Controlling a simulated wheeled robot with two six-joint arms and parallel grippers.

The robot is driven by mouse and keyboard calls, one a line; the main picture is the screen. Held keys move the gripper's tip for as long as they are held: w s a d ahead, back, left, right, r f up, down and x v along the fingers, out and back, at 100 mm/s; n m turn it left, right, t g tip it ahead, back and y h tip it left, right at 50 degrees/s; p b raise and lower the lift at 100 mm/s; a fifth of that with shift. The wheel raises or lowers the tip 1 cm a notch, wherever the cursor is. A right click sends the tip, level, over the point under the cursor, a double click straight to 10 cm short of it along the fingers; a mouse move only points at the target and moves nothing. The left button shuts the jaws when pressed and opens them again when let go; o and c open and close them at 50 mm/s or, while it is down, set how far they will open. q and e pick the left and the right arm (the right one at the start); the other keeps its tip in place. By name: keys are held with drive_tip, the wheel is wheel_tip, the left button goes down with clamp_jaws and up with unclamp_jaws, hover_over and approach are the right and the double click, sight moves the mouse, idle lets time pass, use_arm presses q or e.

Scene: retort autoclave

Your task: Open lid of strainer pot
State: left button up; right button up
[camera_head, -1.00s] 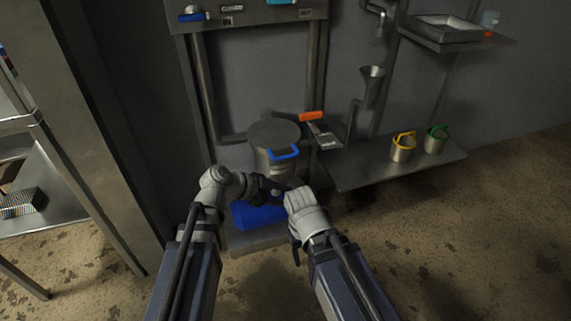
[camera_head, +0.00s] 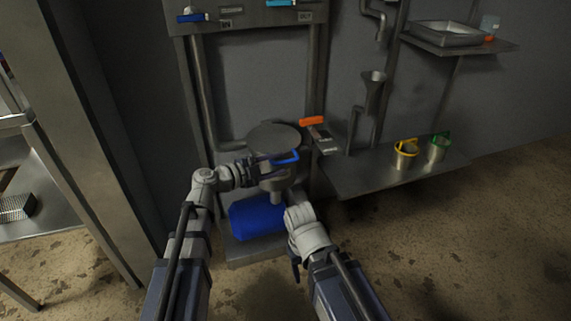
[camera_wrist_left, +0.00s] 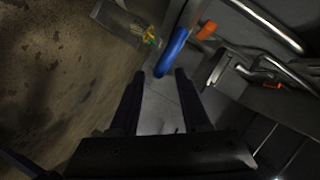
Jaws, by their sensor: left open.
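The strainer pot (camera_head: 273,183) stands at the wall frame with its round grey lid (camera_head: 272,137) on top, flat and closed. A blue handle (camera_head: 286,159) sticks out at the lid's front right edge. My left gripper (camera_head: 262,162) is at the front of the pot, just left of the handle. In the left wrist view its two dark fingers (camera_wrist_left: 160,75) are open, with the near end of the blue handle (camera_wrist_left: 172,50) between or just beyond the tips; contact cannot be told. My right arm reaches in from the lower right; its gripper jaws are hidden.
A blue container (camera_head: 255,220) lies below the pot. An orange-handled item (camera_head: 312,121) is right of it. A metal shelf (camera_head: 345,180) bears a yellow-handled cup (camera_head: 405,158) and a green-handled cup (camera_head: 438,151). A steel post (camera_head: 90,130) stands at left.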

sight(281, 163)
use_arm(q)
drive_tip(key=shift+x, duration=1.8)
drive_tip(key=shift+c, duration=0.2)
clamp_jaws()
